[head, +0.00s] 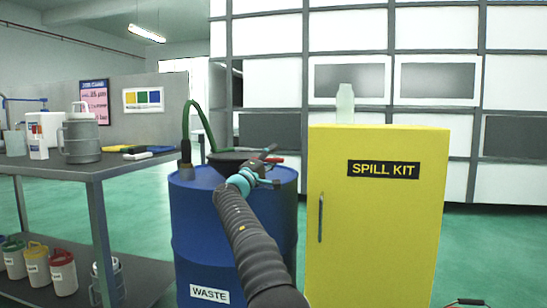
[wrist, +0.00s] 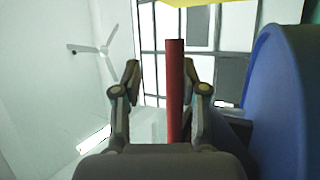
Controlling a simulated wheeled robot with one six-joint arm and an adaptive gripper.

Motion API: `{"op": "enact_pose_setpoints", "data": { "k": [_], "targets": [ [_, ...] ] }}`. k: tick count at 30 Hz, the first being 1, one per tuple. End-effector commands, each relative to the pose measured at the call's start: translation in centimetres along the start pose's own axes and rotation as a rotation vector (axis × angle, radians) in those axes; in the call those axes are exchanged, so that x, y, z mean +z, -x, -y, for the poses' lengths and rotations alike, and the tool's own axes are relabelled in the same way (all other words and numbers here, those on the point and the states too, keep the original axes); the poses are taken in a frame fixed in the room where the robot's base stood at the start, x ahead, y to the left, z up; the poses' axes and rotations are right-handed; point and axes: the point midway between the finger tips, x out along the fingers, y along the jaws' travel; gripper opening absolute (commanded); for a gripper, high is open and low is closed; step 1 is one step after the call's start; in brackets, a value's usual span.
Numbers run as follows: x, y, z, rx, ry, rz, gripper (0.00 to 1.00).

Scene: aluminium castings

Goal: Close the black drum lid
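The blue drum (head: 205,225) with a WASTE label stands left of the yellow cabinet. A black lid or funnel-like piece (head: 228,157) shows on its top, partly hidden by my arm; I cannot tell how far open it is. My gripper (head: 271,163) is over the right part of the drum top, by a small red piece. In the wrist view my gripper (wrist: 163,75) is open, its two fingers apart. A red bar (wrist: 174,95) runs between them, with a clear gap on the left and a narrower one on the right. The drum's blue side (wrist: 290,100) fills the right edge.
The yellow SPILL KIT cabinet (head: 375,230) stands close on the drum's right, with a translucent bottle (head: 345,104) on top. A grey workbench (head: 90,167) with containers is at left. A green hose (head: 196,115) arches up from the drum top. Green floor is open behind the bench.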

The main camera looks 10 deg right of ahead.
Motion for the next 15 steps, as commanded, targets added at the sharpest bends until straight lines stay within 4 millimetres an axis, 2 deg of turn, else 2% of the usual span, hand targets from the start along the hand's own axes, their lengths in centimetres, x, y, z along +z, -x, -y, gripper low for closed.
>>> {"op": "enact_pose_setpoints", "data": {
  "k": [8,15],
  "targets": [
    [-0.2,0.5,0.0,-0.002,0.002,-0.003,0.41],
    [-0.2,2.7,-0.1,-0.002,0.001,-0.004,0.41]
  ]
}}
